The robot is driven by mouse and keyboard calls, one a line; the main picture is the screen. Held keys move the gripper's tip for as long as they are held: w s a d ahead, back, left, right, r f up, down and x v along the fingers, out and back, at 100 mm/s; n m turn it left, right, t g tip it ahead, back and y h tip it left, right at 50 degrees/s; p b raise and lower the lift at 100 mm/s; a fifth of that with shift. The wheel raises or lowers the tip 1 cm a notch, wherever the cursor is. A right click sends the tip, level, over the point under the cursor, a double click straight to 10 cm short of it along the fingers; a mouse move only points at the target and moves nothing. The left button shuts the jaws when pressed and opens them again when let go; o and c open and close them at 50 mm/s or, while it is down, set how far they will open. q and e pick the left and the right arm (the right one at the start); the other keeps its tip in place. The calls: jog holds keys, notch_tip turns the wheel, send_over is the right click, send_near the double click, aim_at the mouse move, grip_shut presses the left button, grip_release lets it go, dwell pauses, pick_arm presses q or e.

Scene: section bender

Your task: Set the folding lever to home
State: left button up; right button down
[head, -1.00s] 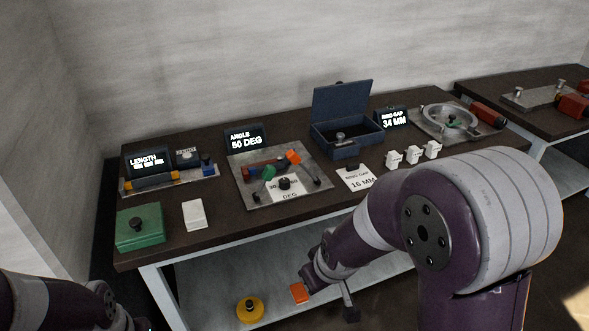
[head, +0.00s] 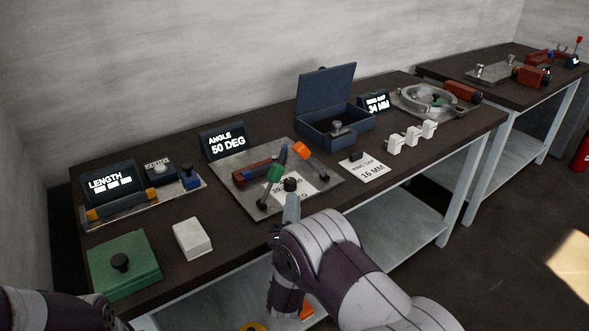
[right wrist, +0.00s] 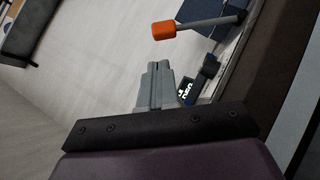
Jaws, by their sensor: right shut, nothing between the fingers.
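The bending plate (head: 228,163) lies mid-bench, in front of a display (head: 224,142) reading 50 DEG. On it are a lever with an orange grip (head: 301,149), a lever with a green grip (head: 275,173) and a black knob (head: 290,184). I cannot tell which is the folding lever. My right gripper (head: 291,207) is shut and empty at the plate's front edge, apart from both grips. In the right wrist view its closed fingers (right wrist: 155,85) point toward an orange grip (right wrist: 164,30) on a metal rod, with a gap between. My left gripper is out of view.
A green box (head: 124,265) and a white block (head: 192,239) are at front left. A length station (head: 140,200) stands behind them. An open blue case (head: 335,125), a ring-gap card (head: 364,168) and white blocks (head: 412,138) are to the right. An orange piece (head: 306,311) shows low down.

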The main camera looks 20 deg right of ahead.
aim_at(312, 163)
jog(key=shift+w+r, duration=0.15)
jog(key=shift+w, duration=0.2)
jog(key=x, duration=0.9)
jog(key=shift+w, duration=0.15)
jog(key=shift+d+r+p, duration=0.15)
jog(key=shift+p, duration=0.2)
